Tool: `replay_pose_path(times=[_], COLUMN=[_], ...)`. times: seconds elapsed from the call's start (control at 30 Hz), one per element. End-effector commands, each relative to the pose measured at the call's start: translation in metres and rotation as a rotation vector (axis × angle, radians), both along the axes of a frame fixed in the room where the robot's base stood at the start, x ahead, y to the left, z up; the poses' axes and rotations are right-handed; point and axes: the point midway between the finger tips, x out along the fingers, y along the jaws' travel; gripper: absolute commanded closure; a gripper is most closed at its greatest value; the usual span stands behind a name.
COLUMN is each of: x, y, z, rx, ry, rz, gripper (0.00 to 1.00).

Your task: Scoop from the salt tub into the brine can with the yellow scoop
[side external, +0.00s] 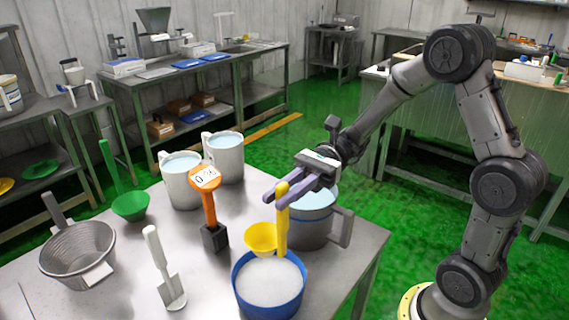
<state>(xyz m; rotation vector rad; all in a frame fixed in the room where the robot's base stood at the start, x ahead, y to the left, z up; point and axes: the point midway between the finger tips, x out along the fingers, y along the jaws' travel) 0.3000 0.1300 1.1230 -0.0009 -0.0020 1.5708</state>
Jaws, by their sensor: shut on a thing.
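The yellow scoop (262,238) hangs upright from my gripper (280,198), whose purple fingers are shut on the top of its handle. Its bowl is over the back rim of the blue salt tub (268,301); I cannot tell whether it touches. I see yellow inside the bowl and no clear salt. The tub is filled with white salt and stands at the table's front. A grey can (310,228) with a side handle and pale blue liquid stands right behind the scoop, partly hidden by my gripper. Two paler jugs also hold blue liquid; no label shows which is the brine can.
The pale jugs (181,186) (226,160) stand at the back of the table. An orange-handled instrument (208,205) stands left of the scoop. A white-handled spatula (165,270), a grey strainer (78,252) and a green scoop (130,205) are farther left.

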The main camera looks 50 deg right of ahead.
Motion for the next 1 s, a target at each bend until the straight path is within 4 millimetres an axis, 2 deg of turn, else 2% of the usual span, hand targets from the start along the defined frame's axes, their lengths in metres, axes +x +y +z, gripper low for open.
replay_pose_path(times=[0.13,0.47,1.0], x=[0.0,0.009,0.043], y=[0.0,0.0,0.0], z=[-0.026,-0.047,-0.094], rx=[0.001,0.0,0.0], ry=[0.004,0.05,0.257], rz=[-0.001,-0.001,-0.001], gripper=[1.0,1.0,1.0])
